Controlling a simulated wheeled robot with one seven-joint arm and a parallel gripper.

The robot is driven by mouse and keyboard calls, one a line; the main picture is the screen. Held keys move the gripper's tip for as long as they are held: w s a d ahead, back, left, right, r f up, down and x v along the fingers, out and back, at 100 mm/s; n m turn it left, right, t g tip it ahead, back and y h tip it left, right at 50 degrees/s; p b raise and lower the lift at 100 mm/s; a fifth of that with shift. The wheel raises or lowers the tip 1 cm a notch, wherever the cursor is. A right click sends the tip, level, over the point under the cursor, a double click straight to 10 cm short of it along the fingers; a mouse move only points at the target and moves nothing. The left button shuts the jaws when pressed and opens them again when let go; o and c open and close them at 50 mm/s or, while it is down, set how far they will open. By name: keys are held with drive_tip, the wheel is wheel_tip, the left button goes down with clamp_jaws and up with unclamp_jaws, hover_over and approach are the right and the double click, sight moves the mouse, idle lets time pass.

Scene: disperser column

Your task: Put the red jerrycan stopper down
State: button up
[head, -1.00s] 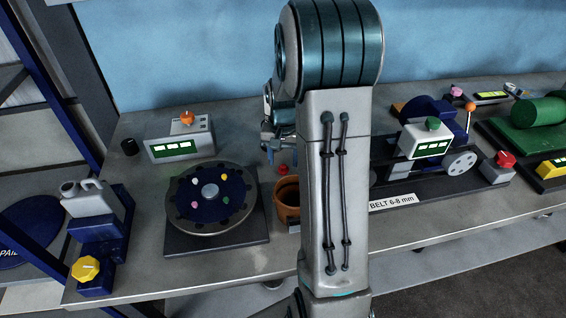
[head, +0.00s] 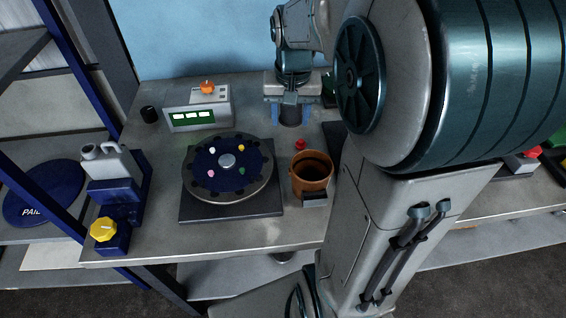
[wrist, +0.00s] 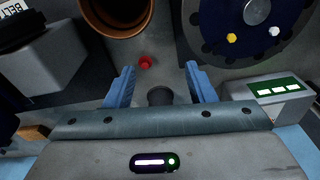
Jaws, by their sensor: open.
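The red stopper (head: 299,144) stands on the grey bench just behind a brown pot. It also shows in the wrist view (wrist: 146,62), ahead of my fingers and clear of them. My gripper (head: 290,114) is open, its two blue fingers pointing down behind the stopper and apart from it. In the wrist view my gripper (wrist: 160,88) has a dark cylinder (wrist: 160,97) showing between its fingers; I cannot tell how far below them it is. The grey jerrycan (head: 106,160) stands on a blue stand at the left.
The brown pot (head: 312,172) is close to the stopper. A round dark turntable (head: 225,197) with small coloured pegs lies left of it. A box with a green display (head: 190,118) and a black cylinder (head: 149,114) stand at the back left.

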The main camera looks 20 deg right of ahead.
drive_tip(key=s+a+n+t, duration=0.2)
drive_tip(key=s+a+n, duration=0.2)
drive_tip(key=s, duration=0.9)
drive_tip(key=shift+a+f+n, duration=0.3)
drive_tip(key=shift+a+f, duration=0.05)
drive_tip(key=shift+a, duration=1.45)
